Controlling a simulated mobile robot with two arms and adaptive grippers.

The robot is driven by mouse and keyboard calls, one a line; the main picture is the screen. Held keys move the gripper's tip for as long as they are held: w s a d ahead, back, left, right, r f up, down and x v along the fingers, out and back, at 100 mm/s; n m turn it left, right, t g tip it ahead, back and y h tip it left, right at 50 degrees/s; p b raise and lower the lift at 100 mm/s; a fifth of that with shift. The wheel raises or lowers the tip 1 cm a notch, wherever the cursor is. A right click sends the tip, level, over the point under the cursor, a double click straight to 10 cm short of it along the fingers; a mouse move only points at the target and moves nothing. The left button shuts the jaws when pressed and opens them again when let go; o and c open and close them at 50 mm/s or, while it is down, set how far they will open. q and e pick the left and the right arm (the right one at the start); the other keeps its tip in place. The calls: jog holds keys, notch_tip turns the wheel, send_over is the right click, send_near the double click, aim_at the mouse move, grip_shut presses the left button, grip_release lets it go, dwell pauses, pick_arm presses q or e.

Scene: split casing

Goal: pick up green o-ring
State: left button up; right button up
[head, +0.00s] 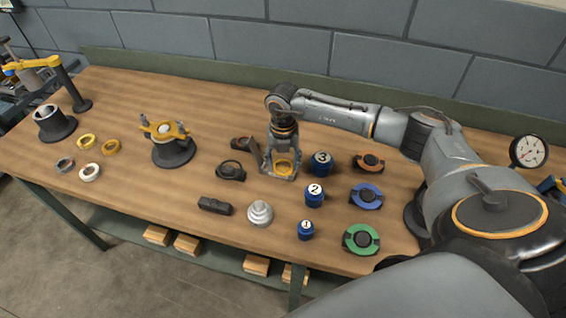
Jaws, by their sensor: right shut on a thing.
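A green ring (347,242) lies around a dark round piece on the wooden table, near its front edge at the right. My right gripper (283,168) is well away from it, farther back and to the left, low over the middle of the table. It is shut on a yellow ring-shaped thing (284,164), partly hidden by the fingers. I cannot tell whether that thing touches the table. My left gripper is not in view.
Blue numbered pieces (314,194) and similar dark pieces with a blue ring (366,197) and an orange ring (369,162) stand nearby. A silver stepped part (260,213) and a black block (215,206) lie in front. Fixtures (173,150) and loose rings (86,142) are at left.

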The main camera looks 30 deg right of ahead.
notch_tip(320, 180, up, 3)
jog(key=shift+f+b, duration=0.1)
jog(key=shift+b, duration=0.4)
jog(key=s+a+r+b, duration=0.4)
jog(key=s+a+r, duration=0.2)
jog(key=s+r, duration=0.4)
jog(key=shift+s+a+r+b, duration=0.15)
jog(key=shift+s+a+b, duration=0.2)
jog(key=shift+s, duration=0.85)
